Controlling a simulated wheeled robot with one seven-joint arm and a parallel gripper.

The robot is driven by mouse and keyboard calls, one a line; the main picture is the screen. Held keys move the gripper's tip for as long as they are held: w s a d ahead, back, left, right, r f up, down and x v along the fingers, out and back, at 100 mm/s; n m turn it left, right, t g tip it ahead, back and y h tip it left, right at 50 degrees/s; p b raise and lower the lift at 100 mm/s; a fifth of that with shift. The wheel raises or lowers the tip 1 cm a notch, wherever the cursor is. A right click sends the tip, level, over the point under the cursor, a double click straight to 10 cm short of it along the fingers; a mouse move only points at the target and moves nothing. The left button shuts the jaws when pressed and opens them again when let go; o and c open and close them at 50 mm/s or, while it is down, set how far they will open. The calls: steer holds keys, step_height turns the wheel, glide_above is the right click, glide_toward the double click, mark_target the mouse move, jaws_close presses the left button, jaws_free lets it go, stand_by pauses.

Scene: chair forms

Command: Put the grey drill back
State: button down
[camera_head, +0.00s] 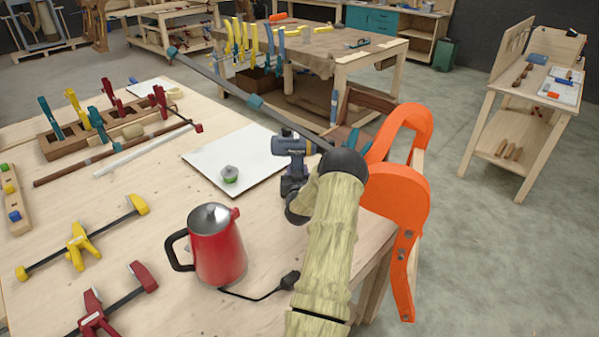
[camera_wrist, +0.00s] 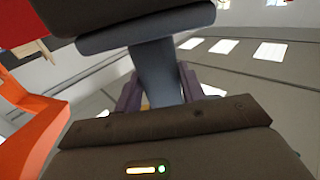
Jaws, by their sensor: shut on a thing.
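The grey drill (camera_head: 290,150) is upright over the right side of the workbench, in front of the white sheet (camera_head: 215,163). I cannot tell whether its base touches the bench. My arm's tan sleeve and black joint hide part of it. My gripper (camera_head: 297,208) is mostly hidden beneath the arm at the drill's lower part. In the wrist view, the fingers of my gripper (camera_wrist: 160,92) are on both sides of the drill's grey handle (camera_wrist: 154,70), shut on it. The drill's wide dark end fills the top of that view.
A red kettle (camera_head: 219,245) and black cable (camera_head: 262,295) are close to my arm. Clamps (camera_head: 80,245) lie at left. Orange chair forms (camera_head: 395,200) are at right.

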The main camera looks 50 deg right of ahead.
steer(key=w+a+p, duration=0.2)
steer(key=a+p, duration=0.2)
steer(key=a, duration=0.9)
steer(key=shift+a+r, duration=0.15)
steer(key=shift+a, duration=0.2)
steer(key=shift+w+p, duration=0.15)
steer(key=shift+p, duration=0.15)
step_height(320, 180, down, 3)
steer(key=shift+f+p, duration=0.2)
steer(key=shift+p, duration=0.6)
steer(key=shift+s+a+f+b, duration=0.15)
steer(key=shift+s+f+b, duration=0.1)
steer(key=shift+f+b, duration=0.25)
